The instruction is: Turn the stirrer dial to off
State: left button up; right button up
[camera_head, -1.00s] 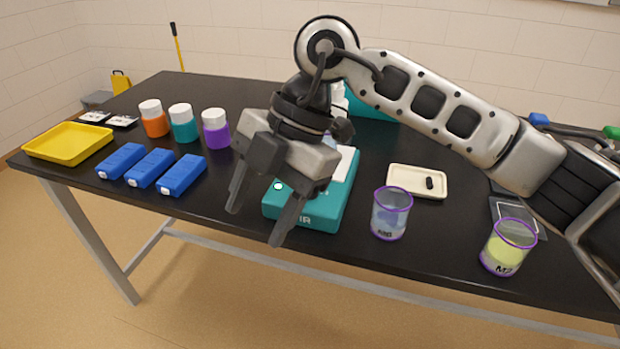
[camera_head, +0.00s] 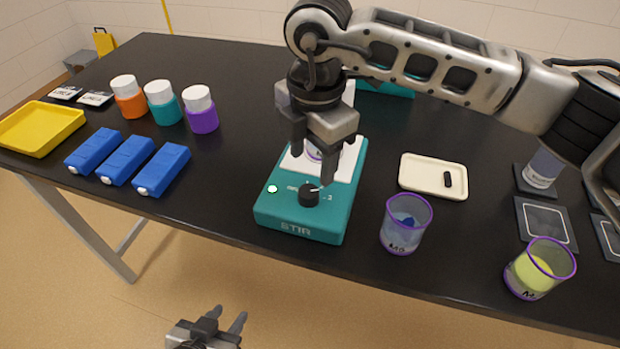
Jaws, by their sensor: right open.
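The teal stirrer (camera_head: 300,220), marked STIR, stands at the table's front edge. Its black dial (camera_head: 309,196) is on the front panel, with its white pointer toward the upper right, near the 2 side. A small lamp (camera_head: 272,189) on the panel glows pale green. My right gripper (camera_head: 314,167) hangs over the stirrer with open, empty fingers, one fingertip just above and behind the dial; contact cannot be told. It hides most of a purple-marked vessel on the white plate. My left gripper (camera_head: 226,318) is low in front of the table, its fingers apart and empty.
A beaker with blue contents (camera_head: 405,225) stands right of the stirrer, near a cream tray (camera_head: 420,180) holding a small black bar. A yellow-filled beaker (camera_head: 535,270) is further right. Blue boxes (camera_head: 127,160), capped bottles (camera_head: 163,103) and a yellow tray (camera_head: 40,128) are left.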

aim_at(309, 191)
jog(key=f, duration=0.3)
jog(key=f+p, duration=0.1)
jog(key=f, duration=0.3)
jog(key=shift+w+a+f, duration=0.15)
jog(key=shift+w, duration=0.05)
jog(key=c, duration=1)
